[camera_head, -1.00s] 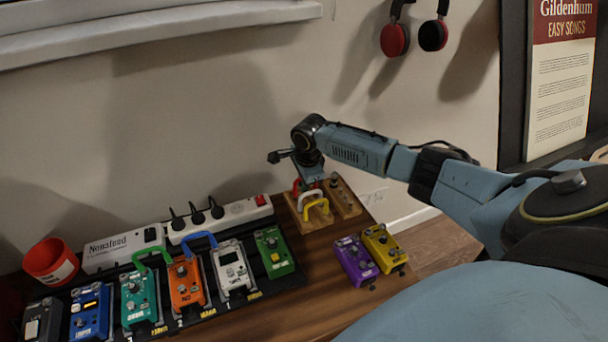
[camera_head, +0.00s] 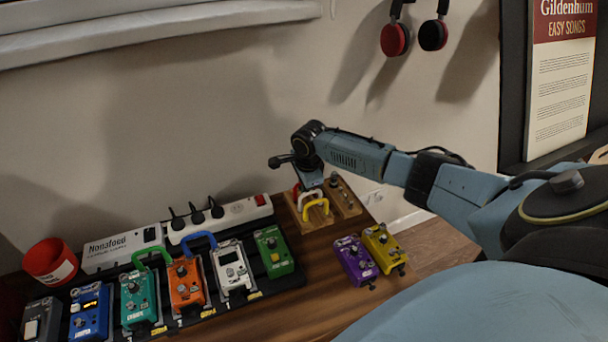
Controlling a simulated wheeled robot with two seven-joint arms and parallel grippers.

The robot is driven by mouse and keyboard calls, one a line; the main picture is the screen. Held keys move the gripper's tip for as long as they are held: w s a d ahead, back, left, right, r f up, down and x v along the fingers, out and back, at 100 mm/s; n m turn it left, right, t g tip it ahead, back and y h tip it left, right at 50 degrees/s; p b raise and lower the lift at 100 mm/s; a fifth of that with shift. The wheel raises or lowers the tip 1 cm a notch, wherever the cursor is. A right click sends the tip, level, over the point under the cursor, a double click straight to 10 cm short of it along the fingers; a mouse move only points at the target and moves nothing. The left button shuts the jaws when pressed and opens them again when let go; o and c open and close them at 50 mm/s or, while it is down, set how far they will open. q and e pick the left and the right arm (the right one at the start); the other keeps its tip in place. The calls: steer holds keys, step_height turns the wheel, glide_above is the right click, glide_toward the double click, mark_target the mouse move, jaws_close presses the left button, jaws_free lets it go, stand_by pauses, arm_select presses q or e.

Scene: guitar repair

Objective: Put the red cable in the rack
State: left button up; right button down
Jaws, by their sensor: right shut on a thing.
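The wooden rack (camera_head: 290,205) stands at the back right of the table against the wall. A yellow cable (camera_head: 317,206) and a white cable (camera_head: 306,198) sit in it. The red cable (camera_head: 296,189) shows as a small red piece at the rack's back left, behind the white cable. My right gripper (camera_head: 305,181) points down over the rack, shut on the red cable; its fingertips are mostly hidden. My left gripper is out of view.
A pedalboard with several pedals, a green cable (camera_head: 153,256) and a blue cable (camera_head: 199,238) lies left. A power strip (camera_head: 220,218) and red cup (camera_head: 50,262) stand behind. Purple (camera_head: 354,259) and yellow (camera_head: 384,247) pedals sit right of clear table.

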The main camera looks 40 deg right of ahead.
steer(key=shift+f, duration=0.2)
steer(key=c, duration=1)
jaws_free()
steer(key=shift+c, duration=0.2)
step_height(320, 180, up, 8)
steer(key=p, duration=1)
